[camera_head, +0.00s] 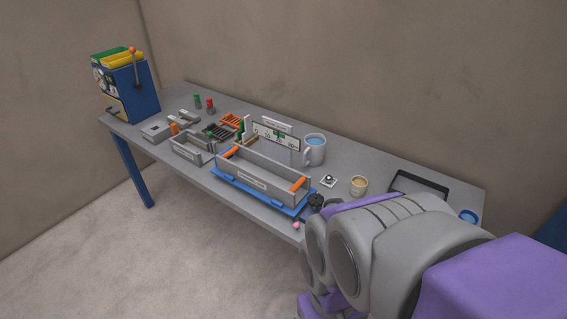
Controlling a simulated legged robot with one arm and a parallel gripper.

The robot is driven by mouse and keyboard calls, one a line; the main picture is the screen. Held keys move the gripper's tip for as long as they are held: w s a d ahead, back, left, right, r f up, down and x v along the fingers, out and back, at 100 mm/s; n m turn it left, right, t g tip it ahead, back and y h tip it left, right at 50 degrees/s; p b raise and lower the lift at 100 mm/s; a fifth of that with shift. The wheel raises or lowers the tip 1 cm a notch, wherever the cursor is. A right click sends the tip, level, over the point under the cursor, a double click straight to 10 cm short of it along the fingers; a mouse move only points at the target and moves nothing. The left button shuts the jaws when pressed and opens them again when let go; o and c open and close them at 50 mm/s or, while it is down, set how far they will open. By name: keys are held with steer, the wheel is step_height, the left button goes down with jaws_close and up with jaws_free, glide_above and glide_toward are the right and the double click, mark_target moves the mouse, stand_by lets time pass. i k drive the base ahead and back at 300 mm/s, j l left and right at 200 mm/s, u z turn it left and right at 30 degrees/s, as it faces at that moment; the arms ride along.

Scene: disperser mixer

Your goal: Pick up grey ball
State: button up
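A small round grey thing (329,178), perhaps the grey ball, sits on a small white square plate on the grey table (230,203), right of the large grey tray. It is too small to tell for sure. A dark, knobbly round thing (316,201) is at the table's front edge, close to my arm. My grey and purple arm fills the lower right and hides part of the table's right end. My gripper cannot be made out.
A grey tray with orange handles (262,182) stands on a blue base. A mug (314,149), a tan cup (359,185) and a dark tray (419,184) are nearby. Smaller bins and a blue machine (127,88) stand left. The floor in front is clear.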

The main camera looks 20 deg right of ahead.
mark_target(328, 178)
steer(key=i+z, duration=0.1)
steer(key=i, duration=0.45)
steer(key=i+j+z, duration=0.1)
steer(key=i, duration=0.4)
steer(key=z, duration=1.45)
